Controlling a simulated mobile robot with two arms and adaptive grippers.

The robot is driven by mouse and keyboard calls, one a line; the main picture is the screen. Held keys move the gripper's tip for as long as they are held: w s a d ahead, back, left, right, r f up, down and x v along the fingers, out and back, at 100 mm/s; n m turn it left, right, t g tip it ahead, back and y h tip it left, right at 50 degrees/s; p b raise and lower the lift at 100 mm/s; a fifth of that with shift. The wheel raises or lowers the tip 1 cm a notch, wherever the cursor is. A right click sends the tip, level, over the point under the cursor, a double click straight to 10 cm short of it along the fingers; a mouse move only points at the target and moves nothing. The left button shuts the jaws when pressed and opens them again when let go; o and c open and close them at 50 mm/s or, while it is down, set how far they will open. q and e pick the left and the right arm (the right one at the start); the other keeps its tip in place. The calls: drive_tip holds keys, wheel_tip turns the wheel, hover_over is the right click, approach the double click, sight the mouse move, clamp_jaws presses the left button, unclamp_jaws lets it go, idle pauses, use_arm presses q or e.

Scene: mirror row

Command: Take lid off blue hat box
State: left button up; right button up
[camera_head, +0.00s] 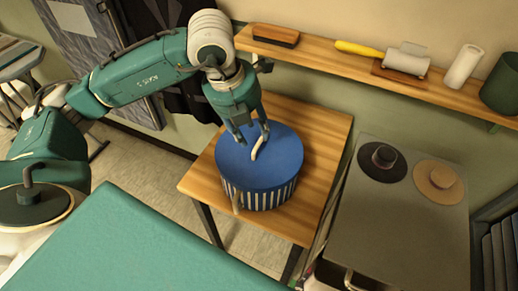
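The blue hat box has a round blue lid (283,152) sitting on a body with blue and white stripes (268,198). It stands on a small wooden table (322,128). A cream cord or strap (259,149) lies on top of the lid, and a pale tab hangs at the box's front left. My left gripper (253,138) points down over the lid's top with its fingers apart. Its right fingertip is at the upper end of the cord; I cannot tell if it touches. My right gripper is not in view.
A grey-topped cart (388,220) at right carries a black hat (382,160) and a tan hat (438,183). A wall shelf (335,57) above holds a brush (276,35), a lint roller (405,58), a white roll (463,66) and a dark green container (501,85).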

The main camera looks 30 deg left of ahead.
sight(257, 140)
use_arm(q)
drive_tip(key=shift+w+f+p, duration=0.15)
drive_tip(key=shift+f+p, duration=0.2)
drive_tip(key=shift+f, duration=0.05)
drive_tip(key=p+x, duration=0.1)
drive_tip(key=x, duration=0.2)
drive_tip(key=shift+w+f+p, duration=0.1)
drive_tip(key=shift+f+p, duration=0.2)
drive_tip(key=shift+p, duration=0.05)
drive_tip(key=shift+w+d+f, duration=0.1)
drive_tip(key=shift+f, duration=0.25)
drive_tip(key=shift+c, duration=0.5)
clamp_jaws()
